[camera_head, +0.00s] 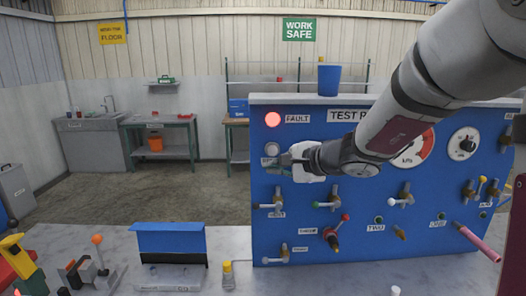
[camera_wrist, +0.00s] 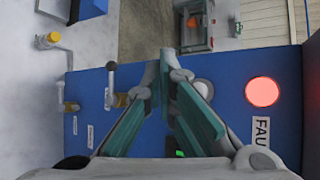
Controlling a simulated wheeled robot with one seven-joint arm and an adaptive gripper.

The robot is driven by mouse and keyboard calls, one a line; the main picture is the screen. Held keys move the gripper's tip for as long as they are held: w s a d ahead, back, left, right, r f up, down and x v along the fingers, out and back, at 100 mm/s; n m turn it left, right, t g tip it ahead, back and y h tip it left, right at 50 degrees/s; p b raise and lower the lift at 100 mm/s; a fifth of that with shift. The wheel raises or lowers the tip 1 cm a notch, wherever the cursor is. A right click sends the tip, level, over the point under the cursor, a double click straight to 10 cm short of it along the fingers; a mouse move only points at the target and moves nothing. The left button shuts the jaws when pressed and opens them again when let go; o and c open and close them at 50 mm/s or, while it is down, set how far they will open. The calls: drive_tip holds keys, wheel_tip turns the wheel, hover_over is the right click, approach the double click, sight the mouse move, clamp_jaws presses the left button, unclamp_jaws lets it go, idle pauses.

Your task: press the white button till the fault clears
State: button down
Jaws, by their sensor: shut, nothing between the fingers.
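The blue test panel (camera_head: 300,226) stands upright on the bench. Its round fault light (camera_head: 272,119) glows red at the upper left, beside a FAULT label; it is also lit in the wrist view (camera_wrist: 262,91). The white button (camera_head: 271,149) is just below the light. In the wrist view the white button (camera_wrist: 204,88) shows partly behind my right finger. My gripper (camera_head: 270,162) is shut and empty, its tips in front of the panel just below the button. In the wrist view my fingertips (camera_wrist: 166,62) are left of the button. I cannot tell whether they touch the panel.
Several valve levers (camera_head: 277,202) stick out of the panel below my gripper. A blue cup (camera_head: 329,79) stands on the panel's top.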

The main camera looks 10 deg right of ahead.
sight(272, 152)
drive_tip(key=shift+w, duration=0.1)
drive_tip(key=shift+w+d+b, duration=0.2)
drive_tip(key=shift+w+d, duration=0.1)
drive_tip(key=shift+w, duration=1.1)
drive_tip(key=shift+w+d+b, duration=0.25)
drive_tip(key=shift+w, duration=1.15)
drive_tip(key=shift+w+d+b, duration=0.2)
drive_tip(key=shift+w+d, duration=0.1)
drive_tip(key=shift+w, duration=1.1)
drive_tip(key=shift+w, duration=0.1)
drive_tip(key=shift+w+d+b, duration=0.1)
drive_tip(key=shift+w+b, duration=0.2)
drive_tip(key=shift+w, duration=0.05)
drive_tip(key=shift+w+d, duration=0.1)
drive_tip(key=shift+w, duration=0.4)
drive_tip(key=shift+s, duration=0.2)
drive_tip(key=shift+s+a, duration=0.2)
drive_tip(key=shift+s, duration=0.55)
